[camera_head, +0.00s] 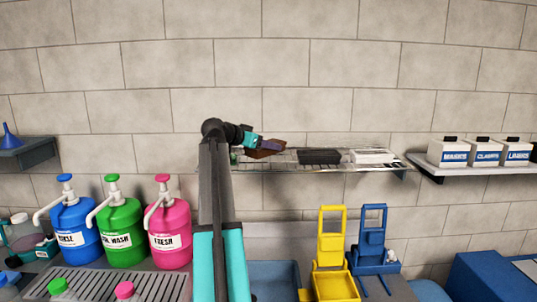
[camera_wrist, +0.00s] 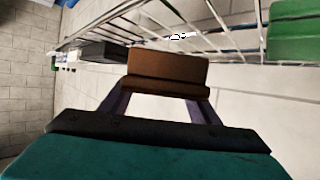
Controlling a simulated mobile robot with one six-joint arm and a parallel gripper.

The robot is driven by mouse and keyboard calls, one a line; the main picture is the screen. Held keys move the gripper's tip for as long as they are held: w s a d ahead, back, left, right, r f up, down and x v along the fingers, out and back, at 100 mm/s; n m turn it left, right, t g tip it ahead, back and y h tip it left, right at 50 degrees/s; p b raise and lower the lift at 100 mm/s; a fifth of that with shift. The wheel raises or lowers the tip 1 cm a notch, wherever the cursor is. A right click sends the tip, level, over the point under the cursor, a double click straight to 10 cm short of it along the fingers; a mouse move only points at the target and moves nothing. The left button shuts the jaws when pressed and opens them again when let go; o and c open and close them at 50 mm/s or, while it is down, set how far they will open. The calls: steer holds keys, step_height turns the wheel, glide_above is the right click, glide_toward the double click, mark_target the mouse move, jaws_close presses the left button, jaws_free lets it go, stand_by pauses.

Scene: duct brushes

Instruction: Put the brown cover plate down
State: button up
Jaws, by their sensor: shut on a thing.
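The brown cover plate (camera_head: 264,153) is held in my gripper (camera_head: 270,145) at the left part of the wire shelf (camera_head: 290,167) on the wall. In the wrist view the plate (camera_wrist: 167,66) spans the tips of my gripper's two purple fingers (camera_wrist: 160,92), which are shut on it. The plate looks slightly tilted in the head view. I cannot tell whether it touches the wires. The shelf's wires (camera_wrist: 205,52) pass behind the plate in the wrist view.
On the shelf, a black tray (camera_head: 320,156) and a white stack (camera_head: 374,157) lie to the right. A small green thing (camera_head: 234,158) is at the left end. Pump jugs (camera_head: 121,238) and yellow (camera_head: 332,255) and blue (camera_head: 372,250) racks stand below.

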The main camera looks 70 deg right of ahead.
mark_target(250, 149)
steer(key=shift+s+d, duration=0.3)
steer(key=shift+s+d+f+p, duration=0.1)
steer(key=shift+s+f+p, duration=0.1)
steer(key=shift+p, duration=0.3)
steer(key=shift+w+f+p, duration=0.1)
steer(key=shift+f+p, duration=0.75)
steer(key=shift+f, duration=0.75)
steer(key=o, duration=1.3)
steer(key=shift+f, duration=0.1)
steer(key=shift+c, duration=0.2)
steer(key=shift+w+a, duration=0.2)
steer(key=shift+a, duration=0.1)
steer(key=b+v, duration=0.2)
steer(key=v, duration=0.3)
steer(key=b+v, duration=0.2)
steer(key=v, duration=0.4)
steer(key=shift+a+r+b, duration=0.15)
steer(key=shift+r+b, duration=0.15)
steer(key=shift+r, duration=0.05)
